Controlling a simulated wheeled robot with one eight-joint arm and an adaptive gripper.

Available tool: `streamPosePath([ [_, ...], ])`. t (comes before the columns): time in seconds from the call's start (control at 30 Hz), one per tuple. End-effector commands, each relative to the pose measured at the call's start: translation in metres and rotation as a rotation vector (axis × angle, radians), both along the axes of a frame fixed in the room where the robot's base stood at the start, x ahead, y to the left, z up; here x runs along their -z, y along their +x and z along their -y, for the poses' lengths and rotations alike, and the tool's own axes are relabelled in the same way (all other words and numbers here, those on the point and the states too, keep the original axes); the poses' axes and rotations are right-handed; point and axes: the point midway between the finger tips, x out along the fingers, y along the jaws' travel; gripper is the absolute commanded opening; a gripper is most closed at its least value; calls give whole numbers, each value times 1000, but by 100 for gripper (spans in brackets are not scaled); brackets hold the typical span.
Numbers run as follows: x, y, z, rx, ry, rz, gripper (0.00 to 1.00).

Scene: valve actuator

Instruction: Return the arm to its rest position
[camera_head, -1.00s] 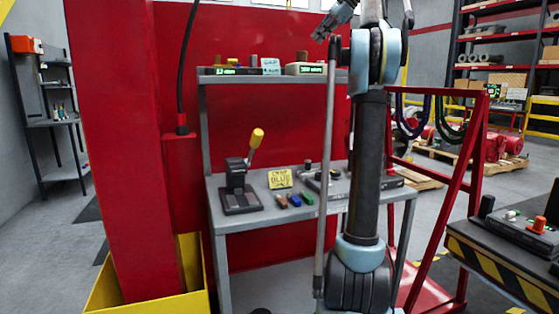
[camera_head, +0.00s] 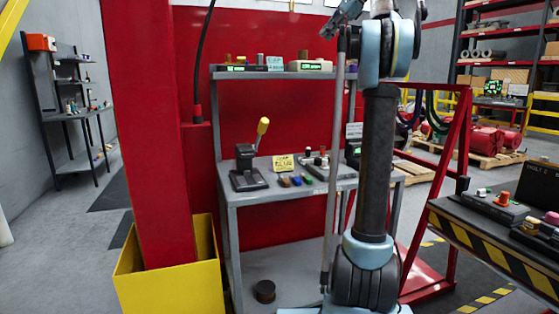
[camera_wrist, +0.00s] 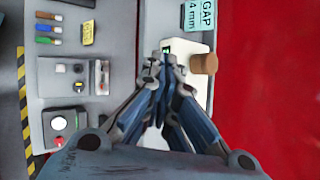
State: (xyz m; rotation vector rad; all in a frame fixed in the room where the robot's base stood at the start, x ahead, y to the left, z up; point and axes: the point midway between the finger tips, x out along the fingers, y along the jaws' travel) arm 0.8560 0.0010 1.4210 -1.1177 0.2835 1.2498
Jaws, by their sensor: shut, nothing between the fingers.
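My arm stands raised in the right half of the head view, in front of the workbench (camera_head: 232,197). My gripper (camera_head: 328,30) is at the top of that view, near the level of the upper shelf (camera_head: 275,75). In the wrist view my gripper (camera_wrist: 162,60) has its fingers together with nothing between them. Beyond the fingertips is a pale box with a small green display (camera_wrist: 197,85), and I cannot tell the gap to it. The lever unit with a yellow handle (camera_head: 262,127) stands on the bench, apart from my arm.
A red column (camera_head: 146,130) rises from a yellow base (camera_head: 172,283) at left. A red frame (camera_head: 455,190) and a striped-edge table (camera_head: 500,255) stand at right. A brown cylinder (camera_wrist: 204,64) is beside the pale box. Open floor (camera_head: 70,240) lies at far left.

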Motion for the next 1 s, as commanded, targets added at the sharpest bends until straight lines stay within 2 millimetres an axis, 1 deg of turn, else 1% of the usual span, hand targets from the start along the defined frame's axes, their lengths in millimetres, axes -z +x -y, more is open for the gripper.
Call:
streamPosePath([
  [0.03,4,-2,-6,-17,-11,4,0],
  [0.1,10,-8,-11,-35,-28,10,0],
  [0.27,25,-19,-16,-75,-71,25,0],
  [0.37,37,-29,-19,-105,-101,37,0],
  [0.47,55,-42,-22,-144,-143,52,0],
  [0.57,80,-60,-26,-196,-198,69,0],
  [0.77,142,-103,-31,-318,-317,108,0],
  [0.97,213,-151,-34,-442,-431,142,0],
  [1.0,228,-161,-34,-469,-454,150,0],
])
